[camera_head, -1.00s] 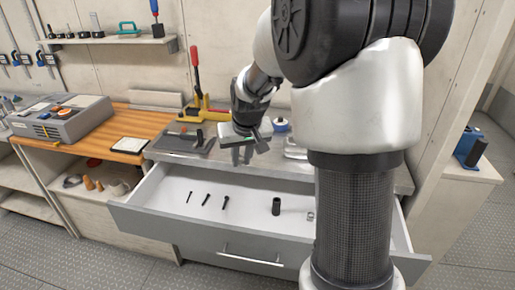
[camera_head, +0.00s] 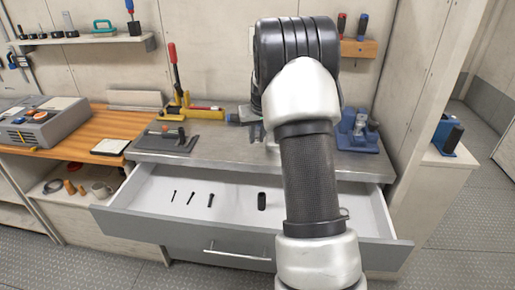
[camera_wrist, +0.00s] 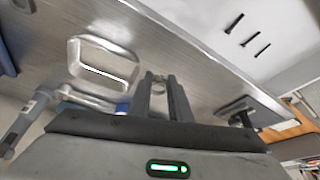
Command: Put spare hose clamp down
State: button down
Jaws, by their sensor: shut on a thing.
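In the wrist view my gripper (camera_wrist: 163,90) points over the grey metal worktop, its two dark fingers close together. A small ring-like metal piece, the spare hose clamp (camera_wrist: 159,77), shows at the fingertips. Its height above the worktop is hard to judge. A shallow square metal dish (camera_wrist: 103,63) lies on the worktop to the left of the fingers. In the head view my arm hides the clamp, the fingertips and the dish.
The open white drawer (camera_head: 150,198) below the worktop (camera_head: 225,157) holds several dark bolts and a black cylinder (camera_head: 262,201). A dark tray (camera_head: 166,142) and a red-and-yellow tool (camera_head: 181,107) are on the left; a blue holder (camera_head: 357,132) stands right.

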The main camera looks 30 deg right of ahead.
aim_at(256, 154)
jog(key=shift+f, duration=2.4)
jog(key=shift+f+b, duration=0.2)
jog(key=shift+b, duration=0.1)
jog(key=c, duration=1.9)
grip_release()
jog(key=shift+r, duration=0.15)
